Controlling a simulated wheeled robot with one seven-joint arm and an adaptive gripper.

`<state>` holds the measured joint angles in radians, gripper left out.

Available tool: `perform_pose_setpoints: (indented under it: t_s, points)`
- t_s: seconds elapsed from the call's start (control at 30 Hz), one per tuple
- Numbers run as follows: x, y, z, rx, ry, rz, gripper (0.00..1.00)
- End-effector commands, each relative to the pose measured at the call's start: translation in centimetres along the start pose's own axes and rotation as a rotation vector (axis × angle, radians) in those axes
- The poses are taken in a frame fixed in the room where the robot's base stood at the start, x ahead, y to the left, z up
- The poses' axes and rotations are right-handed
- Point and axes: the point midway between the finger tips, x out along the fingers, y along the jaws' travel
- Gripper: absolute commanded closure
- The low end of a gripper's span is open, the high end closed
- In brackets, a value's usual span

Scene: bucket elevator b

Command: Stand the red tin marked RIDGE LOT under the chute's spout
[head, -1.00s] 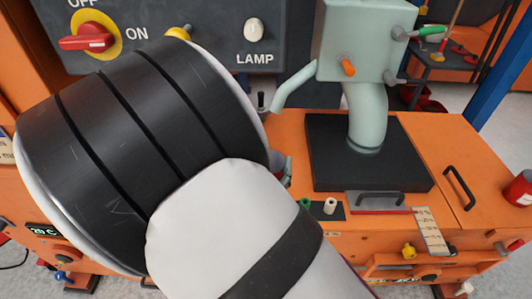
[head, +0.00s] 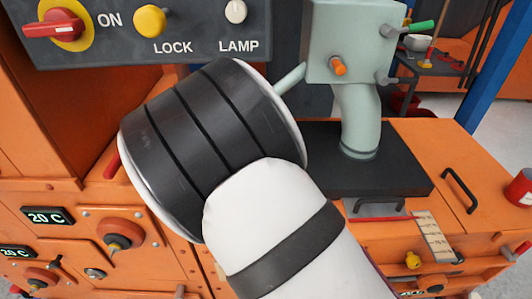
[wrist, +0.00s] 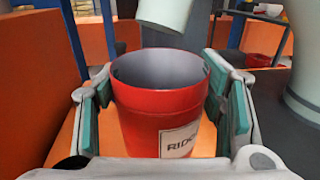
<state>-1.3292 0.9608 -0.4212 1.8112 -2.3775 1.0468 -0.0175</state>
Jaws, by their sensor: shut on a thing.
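The red tin (wrist: 155,112) stands between my gripper's teal-padded fingers in the wrist view. It looks upright and its open top looks empty. Its white label reads "RIDG", with the rest turned out of sight. My gripper (wrist: 162,118) is shut on the tin. A pale spout (wrist: 165,14) hangs just beyond and above the tin's far rim; I cannot tell whether the mouth is over the opening. In the head view, a pale slanting pipe (head: 290,78) runs from the grey-green machine (head: 350,40) down behind my arm. My arm hides the gripper and tin there.
A curved grey-green column (head: 356,120) stands on a black plate (head: 400,178), close right of my gripper. A dark control panel (head: 190,50) is at upper left. Another red tin (head: 522,187) sits at the far right.

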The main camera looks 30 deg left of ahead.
Motion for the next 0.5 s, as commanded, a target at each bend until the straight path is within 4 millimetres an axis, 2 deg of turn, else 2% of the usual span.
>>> perform_pose_setpoints:
  t_s: [0.03,0.27,0.5]
  points:
    - [-0.3,0.1,-1.5,-0.006,0.008,0.002,0.7]
    - [-0.3,0.1,-2.8,-0.003,0.006,0.001,0.7]
    - [-0.4,0.1,-6.3,-0.004,0.006,0.002,0.7]
